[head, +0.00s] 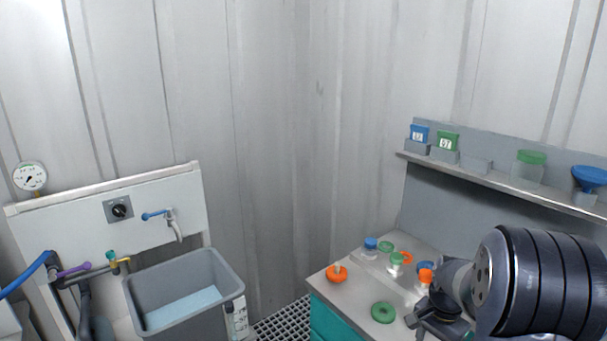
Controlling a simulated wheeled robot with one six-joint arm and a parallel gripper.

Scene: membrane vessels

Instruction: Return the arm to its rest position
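My arm comes in from the right edge, with its dark ringed link in the foreground. My gripper (432,322) is low in the head view, in front of the right-hand bench top (345,305). Its fingers are small, dark and partly cut off by the bottom edge, so I cannot tell whether they are open or shut. A small vessel with an orange top (425,276) shows just behind the gripper, and I cannot tell whether they touch.
The bench holds a blue-capped vessel (370,246), a green-capped vessel (396,260), an orange lid (336,273) and a green ring (383,312). A shelf (500,184) with containers hangs above. A grey tub (185,290) with bluish liquid stands left. Floor grating (280,322) lies between.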

